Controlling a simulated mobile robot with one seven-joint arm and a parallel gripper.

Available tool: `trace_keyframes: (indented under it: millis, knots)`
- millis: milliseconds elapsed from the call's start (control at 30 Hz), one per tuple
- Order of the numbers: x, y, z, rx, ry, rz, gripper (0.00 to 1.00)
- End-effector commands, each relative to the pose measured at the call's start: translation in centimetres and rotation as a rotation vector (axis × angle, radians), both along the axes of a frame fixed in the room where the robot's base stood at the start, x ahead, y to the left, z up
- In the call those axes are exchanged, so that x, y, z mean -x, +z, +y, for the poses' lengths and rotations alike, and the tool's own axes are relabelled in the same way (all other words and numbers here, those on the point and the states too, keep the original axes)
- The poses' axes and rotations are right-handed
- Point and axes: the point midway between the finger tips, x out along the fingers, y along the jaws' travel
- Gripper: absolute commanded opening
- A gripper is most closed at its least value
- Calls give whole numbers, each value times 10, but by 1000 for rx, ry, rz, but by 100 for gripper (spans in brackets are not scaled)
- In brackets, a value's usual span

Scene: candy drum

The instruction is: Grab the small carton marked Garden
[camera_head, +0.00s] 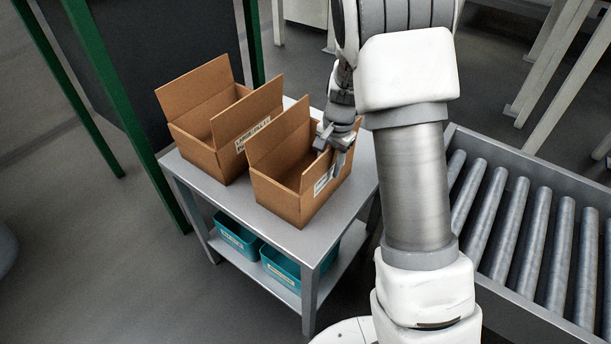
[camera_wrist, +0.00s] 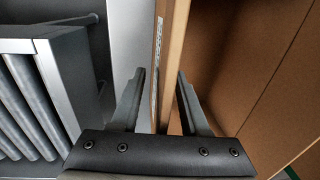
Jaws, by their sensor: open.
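Two open brown cartons stand side by side on a small grey table. The left carton (camera_head: 195,150) has a printed white label (camera_head: 252,134) too small to read surely. The right carton (camera_head: 272,194) has a white label (camera_head: 322,182) on its right side, partly behind my gripper, so I cannot tell which is marked Garden. My gripper (camera_head: 331,150) is open at the right carton's right wall. In the wrist view my gripper (camera_wrist: 161,75) has one finger on each side of that upright wall (camera_wrist: 175,50), with visible gaps. The carton's inside (camera_wrist: 235,60) looks empty there.
The grey table (camera_head: 300,243) has a lower shelf with teal bins (camera_head: 238,238) (camera_head: 281,268), both labelled. A roller conveyor (camera_head: 530,230) stands at the right and also shows in the wrist view (camera_wrist: 25,100). Green posts (camera_head: 112,80) rise behind the table.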

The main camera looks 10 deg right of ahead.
Motion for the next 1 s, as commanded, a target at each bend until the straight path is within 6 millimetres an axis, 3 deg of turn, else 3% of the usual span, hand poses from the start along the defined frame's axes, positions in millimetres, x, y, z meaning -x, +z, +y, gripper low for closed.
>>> trace_keyframes:
  millis: [267, 500, 1000]
  knots:
    - [0, -3, 0, 0, 0, -1, 43]
    - [0, -2, 0, 1, 0, -1, 0]
    - [-1, -2, 0, 0, 1, -1, 0]
